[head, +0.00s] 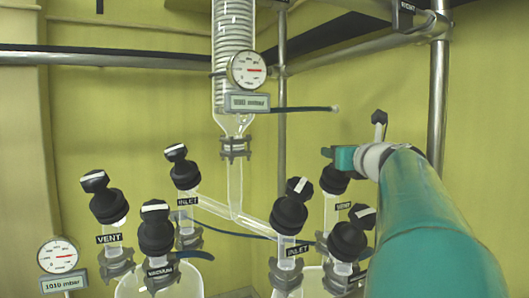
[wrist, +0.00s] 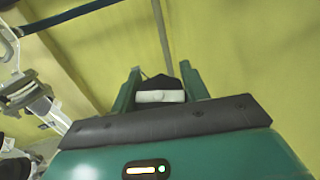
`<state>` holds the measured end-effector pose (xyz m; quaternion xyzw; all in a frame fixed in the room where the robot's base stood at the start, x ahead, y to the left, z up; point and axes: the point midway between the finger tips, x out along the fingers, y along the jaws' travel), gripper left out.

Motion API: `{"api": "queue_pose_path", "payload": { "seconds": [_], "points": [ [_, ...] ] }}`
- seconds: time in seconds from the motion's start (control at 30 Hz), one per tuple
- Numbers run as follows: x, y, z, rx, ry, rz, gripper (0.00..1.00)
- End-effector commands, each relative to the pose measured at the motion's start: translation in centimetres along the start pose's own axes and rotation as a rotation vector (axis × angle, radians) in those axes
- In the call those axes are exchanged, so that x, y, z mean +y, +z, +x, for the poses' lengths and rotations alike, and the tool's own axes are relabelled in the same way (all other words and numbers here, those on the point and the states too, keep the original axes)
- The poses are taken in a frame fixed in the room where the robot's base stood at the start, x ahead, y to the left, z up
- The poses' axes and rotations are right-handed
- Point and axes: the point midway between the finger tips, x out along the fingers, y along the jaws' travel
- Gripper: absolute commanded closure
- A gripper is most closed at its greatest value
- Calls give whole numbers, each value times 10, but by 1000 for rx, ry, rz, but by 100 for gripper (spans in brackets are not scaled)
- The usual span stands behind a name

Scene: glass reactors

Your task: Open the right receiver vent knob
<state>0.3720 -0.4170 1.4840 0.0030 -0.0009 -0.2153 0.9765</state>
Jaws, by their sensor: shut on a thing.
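The right receiver vent knob (head: 334,181) is black and stands above a small VENT label (head: 344,206) on the right vessel. My gripper (head: 342,157) reaches it from the right; its teal fingers are at the top of the knob and hide its handle in the head view. In the wrist view my gripper's two fingers (wrist: 160,88) stand on both sides of the knob's black handle with a white bar (wrist: 161,97). The gripper is shut on this handle. The knob's turn angle is hard to tell.
Several similar black knobs stand close by, including the INLET knob (head: 290,212) and another (head: 349,240) below my arm. A glass column with a gauge (head: 249,70) hangs at centre. Metal poles (head: 438,100) stand behind my arm. Another VENT knob (head: 105,200) is at left.

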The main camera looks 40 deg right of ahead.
Motion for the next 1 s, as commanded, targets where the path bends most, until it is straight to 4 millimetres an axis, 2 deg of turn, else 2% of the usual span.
{"api": "queue_pose_path", "payload": {
  "seconds": [0.5,0.9,0.93,1.0],
  "points": [
    [7,-2,2,1,321,-184,78],
    [7,-2,1,2,350,-201,78],
    [7,-2,1,2,350,-201,51],
    [8,-2,1,2,350,-201,37]
  ]
}}
